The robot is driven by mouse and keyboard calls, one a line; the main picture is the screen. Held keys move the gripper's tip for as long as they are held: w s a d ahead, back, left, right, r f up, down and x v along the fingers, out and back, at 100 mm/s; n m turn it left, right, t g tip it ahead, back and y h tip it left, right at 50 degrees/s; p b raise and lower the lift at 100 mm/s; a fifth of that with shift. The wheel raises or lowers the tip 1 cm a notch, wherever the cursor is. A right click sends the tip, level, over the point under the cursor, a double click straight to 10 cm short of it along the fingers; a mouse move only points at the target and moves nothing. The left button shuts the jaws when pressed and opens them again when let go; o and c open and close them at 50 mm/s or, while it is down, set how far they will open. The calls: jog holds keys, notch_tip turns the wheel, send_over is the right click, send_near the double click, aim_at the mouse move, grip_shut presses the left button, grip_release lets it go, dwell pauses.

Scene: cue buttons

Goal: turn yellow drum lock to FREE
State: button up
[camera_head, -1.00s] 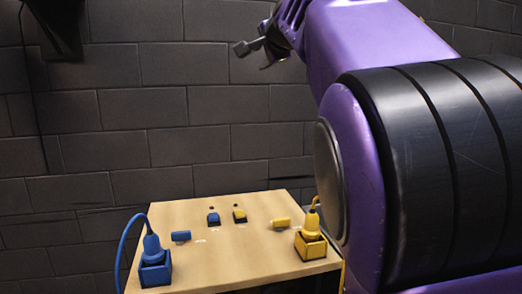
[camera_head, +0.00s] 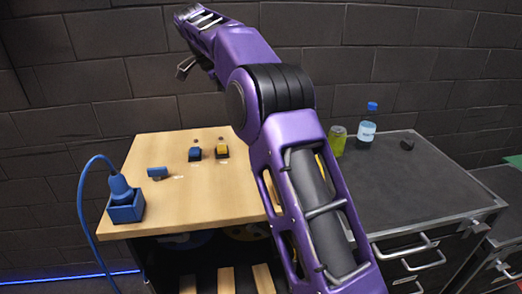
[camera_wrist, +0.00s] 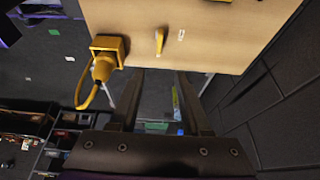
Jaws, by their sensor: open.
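A yellow bar-shaped handle (camera_wrist: 159,41) on the wooden board (camera_wrist: 140,15) stands out in the wrist view, with small white lettering beside it that is too small to read. I take it for the yellow drum lock. My arm hides it in the head view. My gripper (camera_wrist: 158,80) is open and empty, its two fingers apart below the board's edge in the wrist view, with the handle beyond the gap. The handle appears apart from both fingers. In the head view, a dark part of my gripper (camera_head: 186,67) shows at upper left, above the board.
A yellow plug with cable (camera_wrist: 104,66) sits in a yellow box left of the handle. A blue plug in its blue box (camera_head: 125,208), a blue handle (camera_head: 157,172), and blue (camera_head: 195,153) and yellow (camera_head: 222,150) button units are on the board. A counter (camera_head: 400,190) holds a bottle (camera_head: 367,130).

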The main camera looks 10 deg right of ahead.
jog(key=b+x, duration=0.3)
jog(key=x, duration=1.4)
grip_shut()
